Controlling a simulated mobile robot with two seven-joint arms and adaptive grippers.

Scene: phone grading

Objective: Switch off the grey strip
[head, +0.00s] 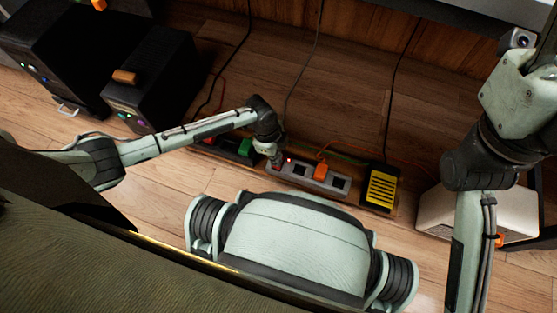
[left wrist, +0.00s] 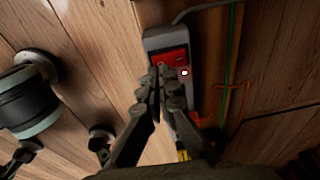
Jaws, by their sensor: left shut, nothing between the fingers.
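The grey strip (head: 298,178) lies on the floor near the wall, with an orange plug (head: 320,171) in it. A small red light (head: 290,160) shows near its left end. In the left wrist view the grey strip (left wrist: 152,43) has a red rocker switch (left wrist: 170,58) at its end and a bright lit dot (left wrist: 184,73) beside it. My left gripper (head: 275,162) is shut and empty over that end. In the left wrist view its fingertips (left wrist: 163,72) overlap the switch's lower edge; I cannot tell whether they touch it. My right gripper is out of view.
A black strip with a green plug (head: 245,147) lies to the left of the grey strip. A yellow and black box (head: 380,187) stands to its right. Black cases (head: 155,80) stand at the left. Cables run up the wooden wall (head: 290,35).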

